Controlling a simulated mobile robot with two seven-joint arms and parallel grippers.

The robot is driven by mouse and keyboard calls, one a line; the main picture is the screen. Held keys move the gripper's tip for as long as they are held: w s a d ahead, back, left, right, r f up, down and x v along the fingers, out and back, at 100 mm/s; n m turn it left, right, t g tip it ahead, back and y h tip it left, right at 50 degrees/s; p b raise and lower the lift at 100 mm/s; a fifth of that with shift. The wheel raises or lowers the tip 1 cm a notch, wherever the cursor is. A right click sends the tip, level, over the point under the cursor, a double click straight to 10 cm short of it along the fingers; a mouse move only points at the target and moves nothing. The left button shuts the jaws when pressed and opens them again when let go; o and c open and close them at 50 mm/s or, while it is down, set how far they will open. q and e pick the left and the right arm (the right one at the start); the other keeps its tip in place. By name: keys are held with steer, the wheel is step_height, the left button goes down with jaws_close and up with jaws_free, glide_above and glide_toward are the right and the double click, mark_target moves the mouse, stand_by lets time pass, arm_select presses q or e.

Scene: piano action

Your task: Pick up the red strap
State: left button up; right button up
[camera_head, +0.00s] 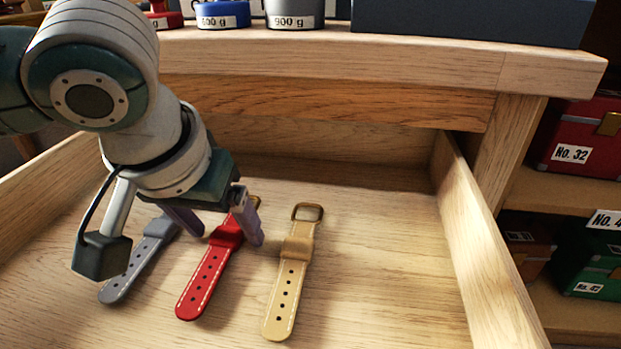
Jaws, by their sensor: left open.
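The red strap (207,279) lies in the open wooden drawer between a grey strap and a tan strap. It has white stitching and a row of holes, with its buckle end toward the back. My left gripper (226,238) is over the buckle half of the red strap. Its fingers are apart, one on each side of the strap. I cannot tell how far the fingertips are above the drawer floor. Part of the strap's buckle end is hidden behind the gripper. My right gripper is not in view.
A grey strap (136,266) lies left, partly behind my arm. A tan strap (285,286) lies right. The drawer's right wall (484,245) borders free floor. The tabletop (420,55) overhangs the back, carrying weights (295,14). Boxes (575,140) stand on shelves at right.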

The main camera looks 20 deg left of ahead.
arm_select(q)
jaws_close()
stand_by(0.5)
steer(key=shift+r, duration=0.1)
